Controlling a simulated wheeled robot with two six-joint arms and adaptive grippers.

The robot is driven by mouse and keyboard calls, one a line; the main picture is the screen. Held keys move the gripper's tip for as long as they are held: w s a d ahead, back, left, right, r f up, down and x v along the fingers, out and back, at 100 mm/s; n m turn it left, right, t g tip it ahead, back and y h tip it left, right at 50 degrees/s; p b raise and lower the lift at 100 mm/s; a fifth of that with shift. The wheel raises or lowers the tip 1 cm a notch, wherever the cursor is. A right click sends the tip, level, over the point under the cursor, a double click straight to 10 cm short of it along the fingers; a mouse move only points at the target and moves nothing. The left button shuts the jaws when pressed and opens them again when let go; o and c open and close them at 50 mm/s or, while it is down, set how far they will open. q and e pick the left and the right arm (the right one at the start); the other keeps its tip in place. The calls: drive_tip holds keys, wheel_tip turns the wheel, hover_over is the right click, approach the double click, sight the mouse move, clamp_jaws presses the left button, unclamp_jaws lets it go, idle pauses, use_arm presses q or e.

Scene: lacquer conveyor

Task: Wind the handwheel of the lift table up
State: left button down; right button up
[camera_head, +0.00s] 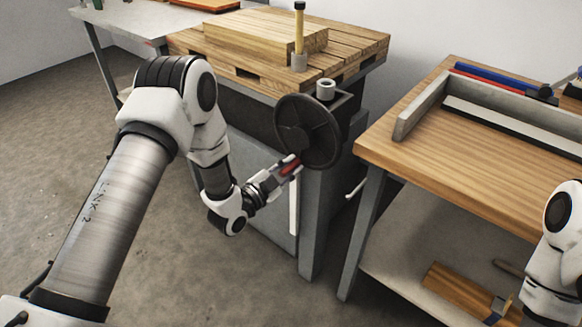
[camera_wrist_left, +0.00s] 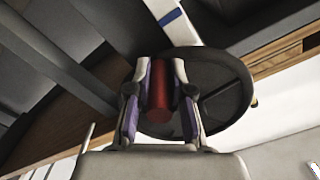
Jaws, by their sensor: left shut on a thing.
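The dark round handwheel (camera_head: 312,128) is mounted on the front of the lift table, below its slatted wooden top (camera_head: 362,45). My left gripper (camera_head: 291,166) is at the wheel's lower left edge, shut on the wheel's red handle (camera_head: 289,168). In the left wrist view the red handle (camera_wrist_left: 159,92) sits between the two fingers of my left gripper (camera_wrist_left: 160,95), with the wheel rim (camera_wrist_left: 240,80) behind it. The wheel's lower left edge is partly hidden by the gripper. Of my right arm only a white link shows at the right edge; its gripper is out of view.
A wooden block (camera_head: 258,38) and a yellow-handled post (camera_head: 299,30) stand on the lift table. A wooden workbench (camera_head: 480,180) with a grey raised edge stands close on the right. A white-topped table (camera_head: 130,20) is at the back left. The floor at left is clear.

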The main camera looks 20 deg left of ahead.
use_arm(q)
drive_tip(key=c, duration=1.1)
unclamp_jaws()
drive_tip(key=shift+a+r, duration=0.15)
drive_tip(key=shift+o, duration=0.2)
drive_tip(key=shift+s, duration=0.15)
drive_tip(key=v, duration=1.1)
drive_tip(key=shift+s, duration=0.35)
drive_tip(key=shift+a, duration=0.1)
